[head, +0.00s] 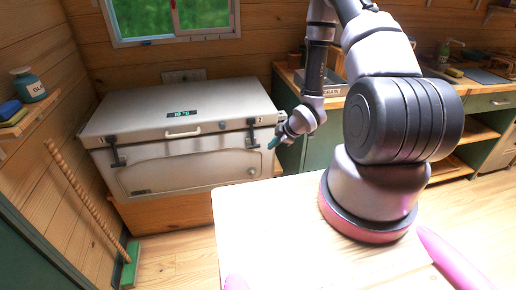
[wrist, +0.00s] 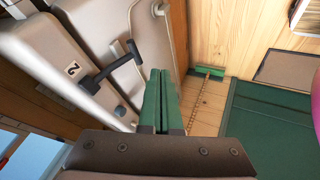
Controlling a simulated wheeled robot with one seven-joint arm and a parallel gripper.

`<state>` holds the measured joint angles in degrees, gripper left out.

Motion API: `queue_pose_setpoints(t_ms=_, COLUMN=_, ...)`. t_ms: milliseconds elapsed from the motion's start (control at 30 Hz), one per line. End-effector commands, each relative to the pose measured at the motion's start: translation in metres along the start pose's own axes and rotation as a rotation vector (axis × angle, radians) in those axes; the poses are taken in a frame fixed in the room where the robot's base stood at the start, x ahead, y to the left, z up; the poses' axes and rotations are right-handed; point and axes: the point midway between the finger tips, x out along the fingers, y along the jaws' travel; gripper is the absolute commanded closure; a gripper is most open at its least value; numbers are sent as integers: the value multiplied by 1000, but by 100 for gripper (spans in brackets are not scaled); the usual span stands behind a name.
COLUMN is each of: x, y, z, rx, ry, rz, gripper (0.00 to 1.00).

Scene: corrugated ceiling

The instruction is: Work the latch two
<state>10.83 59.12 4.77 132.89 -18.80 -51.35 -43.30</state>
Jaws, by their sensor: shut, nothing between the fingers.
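A beige cooler chest (head: 170,112) stands against the back wall with its lid down. Latch two is the black latch (head: 252,133) at the right of its front. In the wrist view, latch two (wrist: 108,68) is a black T-shaped piece beside a "2" label (wrist: 72,68). My gripper (head: 272,144) is just right of this latch, with green fingers pressed together and empty. The fingers (wrist: 160,72) show apart from the latch in the wrist view, though depth is hard to judge. Another black latch (head: 116,151) is at the front left.
A wooden table (head: 245,215) lies in front. A green-headed broom (head: 130,268) leans at the left wall. A workbench (head: 490,103) with green drawers runs along the right. Floor between chest and table is clear.

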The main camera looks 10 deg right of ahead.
Motion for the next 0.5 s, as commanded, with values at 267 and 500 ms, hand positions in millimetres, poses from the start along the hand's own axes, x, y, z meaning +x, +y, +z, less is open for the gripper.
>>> queue_pose_setpoints(t_ms=267, x=16, y=-4, z=-3, rx=-101, ry=30, rz=-5, gripper=100)
queue_pose_setpoints(t_ms=500, x=66, y=-4, z=-4, rx=-98, ry=28, rz=-6, gripper=100)
